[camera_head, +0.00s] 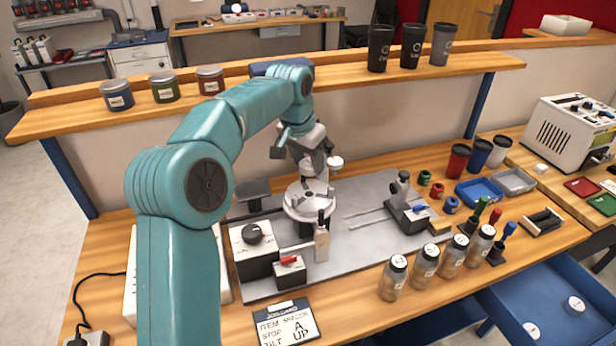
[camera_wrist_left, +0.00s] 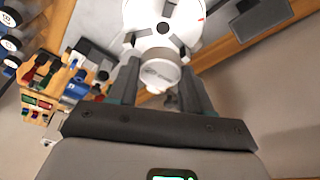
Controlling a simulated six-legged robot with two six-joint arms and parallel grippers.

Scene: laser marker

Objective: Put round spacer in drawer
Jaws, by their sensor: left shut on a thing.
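My left gripper (camera_head: 322,158) is shut on a white round spacer (camera_head: 335,162), above the round silver chuck (camera_head: 299,211) of the laser marker. In the left wrist view the spacer (camera_wrist_left: 160,73) sits between the fingertips of my left gripper (camera_wrist_left: 160,82), in front of the chuck's face (camera_wrist_left: 182,12). Whether the spacer touches the chuck is unclear. An open blue drawer (camera_head: 545,290) is at the lower right, with white round pieces (camera_head: 575,304) in it. My right gripper is not in view.
A job card (camera_head: 286,323) lies at the front edge. Several lidded jars (camera_head: 424,266) stand between the marker's grey plate (camera_head: 375,245) and the drawer. Colored stamps (camera_head: 497,243), cups (camera_head: 480,153) and trays (camera_head: 478,191) fill the right. A shelf (camera_head: 340,78) with tins and cups runs behind.

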